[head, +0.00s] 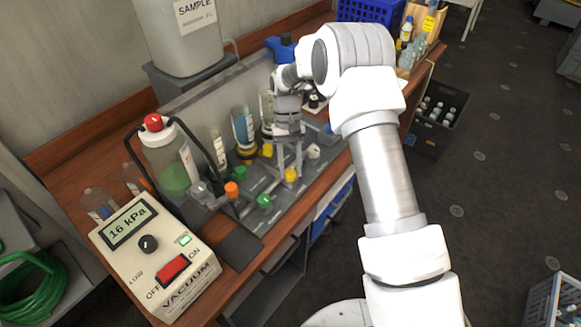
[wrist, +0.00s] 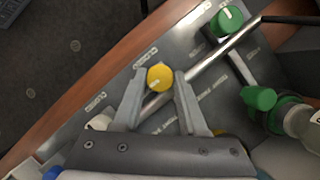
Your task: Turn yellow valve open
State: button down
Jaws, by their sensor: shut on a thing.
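The yellow valve (head: 291,174) is a small round knob on the grey manifold panel (head: 252,190). In the wrist view the yellow valve (wrist: 160,77) sits between my two fingertips and bears a short white mark toward its lower left. My gripper (head: 288,168) reaches down onto it from above. In the wrist view my gripper (wrist: 160,75) is shut on the knob, a finger on each side. Small printed labels lie on the panel around the knob; one beside it seems to read CLOSED. The knob's underside is hidden.
Green knobs (head: 265,201) (wrist: 226,20), an orange knob (head: 231,188) and a white knob (head: 313,151) stand close by. Bottles and cylinders (head: 243,130) line the panel's back. A vacuum unit (head: 155,256) reading 16 kPa stands at the left. The floor at right is largely open.

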dwell(0.4)
jog(key=shift+c, duration=2.2)
grip_release()
jog(key=d+v, duration=0.1)
jog(key=v, duration=1.6)
jog(key=shift+a+r+p, duration=0.3)
jog(key=shift+a, duration=0.2)
